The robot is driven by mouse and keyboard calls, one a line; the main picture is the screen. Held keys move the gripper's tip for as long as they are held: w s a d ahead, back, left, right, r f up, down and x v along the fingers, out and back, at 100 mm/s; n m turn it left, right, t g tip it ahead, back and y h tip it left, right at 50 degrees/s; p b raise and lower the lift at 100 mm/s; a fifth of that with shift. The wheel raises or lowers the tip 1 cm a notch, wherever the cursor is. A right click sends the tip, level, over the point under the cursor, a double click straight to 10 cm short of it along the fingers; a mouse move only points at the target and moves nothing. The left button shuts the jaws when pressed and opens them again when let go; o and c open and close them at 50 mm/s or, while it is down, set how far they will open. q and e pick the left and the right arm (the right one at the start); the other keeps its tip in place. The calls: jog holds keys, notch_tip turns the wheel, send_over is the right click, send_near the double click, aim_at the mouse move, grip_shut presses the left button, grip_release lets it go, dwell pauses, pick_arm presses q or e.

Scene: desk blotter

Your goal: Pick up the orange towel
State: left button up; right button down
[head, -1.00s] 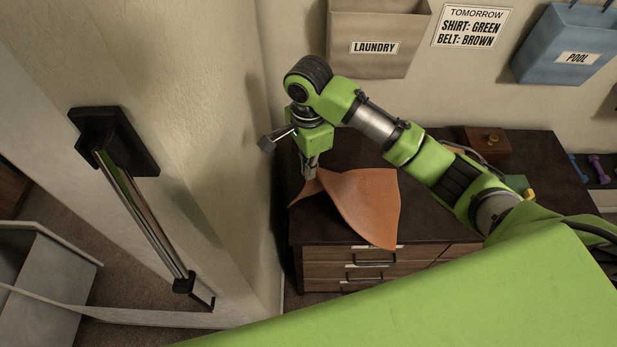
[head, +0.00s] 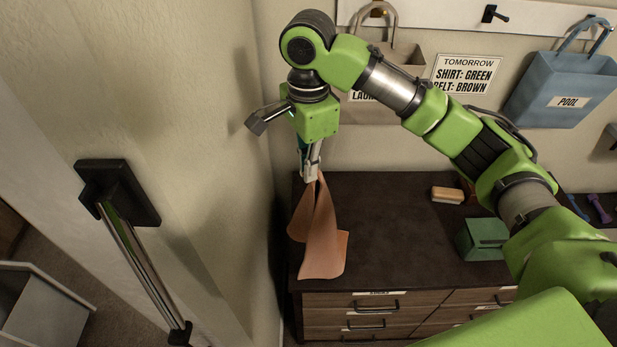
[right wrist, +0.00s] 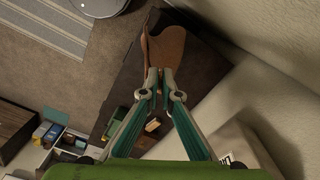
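The orange towel (head: 322,248) hangs in folds from my right gripper (head: 312,176) above the left end of the dark dresser top in the head view. The fingers are closed on its upper end. In the right wrist view the towel (right wrist: 163,50) hangs beyond the fingertips of my right gripper (right wrist: 160,72), which are close together. I cannot tell whether the towel's lower edge touches the dresser. My left gripper is not in view.
The dresser (head: 400,235) is mostly clear in its middle. A green box (head: 482,240) and a tan block (head: 447,194) are on its right part. A wall stands close on the left, with a metal handle (head: 135,255). A blue pool bag (head: 563,88) hangs at the back right.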

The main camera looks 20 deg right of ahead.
notch_tip(320, 180, up, 17)
dwell(0.4)
jog(key=shift+w, duration=0.1)
